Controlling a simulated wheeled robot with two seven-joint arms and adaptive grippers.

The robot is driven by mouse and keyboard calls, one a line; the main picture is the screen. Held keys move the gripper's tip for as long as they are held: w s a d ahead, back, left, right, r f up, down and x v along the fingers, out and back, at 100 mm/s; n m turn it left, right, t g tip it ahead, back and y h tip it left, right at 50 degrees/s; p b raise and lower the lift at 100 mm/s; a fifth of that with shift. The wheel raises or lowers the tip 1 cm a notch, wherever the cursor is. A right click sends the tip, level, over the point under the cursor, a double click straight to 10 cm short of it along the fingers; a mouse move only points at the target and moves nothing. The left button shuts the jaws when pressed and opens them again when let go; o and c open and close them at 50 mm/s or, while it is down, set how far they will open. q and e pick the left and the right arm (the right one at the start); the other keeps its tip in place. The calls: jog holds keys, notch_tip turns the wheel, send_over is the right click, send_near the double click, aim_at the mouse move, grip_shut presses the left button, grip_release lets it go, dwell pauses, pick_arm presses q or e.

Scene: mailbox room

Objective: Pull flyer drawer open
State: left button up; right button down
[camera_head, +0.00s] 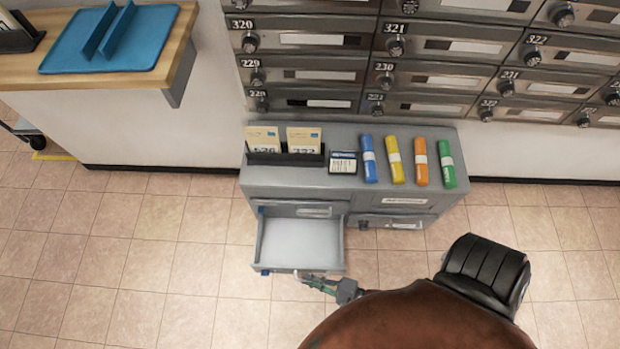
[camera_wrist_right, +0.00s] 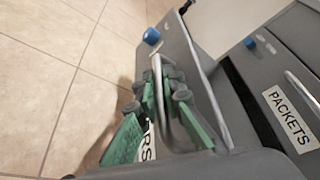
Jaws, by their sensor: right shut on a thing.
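My right gripper (camera_head: 310,280) is at the drawer's front, low in the head view. In the right wrist view my green-fingered right gripper (camera_wrist_right: 165,92) is shut on the curved metal drawer handle (camera_wrist_right: 157,68). The fingers partly hide the front label, of which only "RS" shows. My left gripper is in neither view.
Mailboxes (camera_head: 440,75) line the wall behind. A blue tray (camera_head: 140,45) lies on the counter at left.

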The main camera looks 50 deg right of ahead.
jog(key=shift+d, duration=0.1)
jog(key=c, duration=2.3)
grip_release()
notch_tip(320, 180, up, 10)
jog(key=shift+c, duration=0.5)
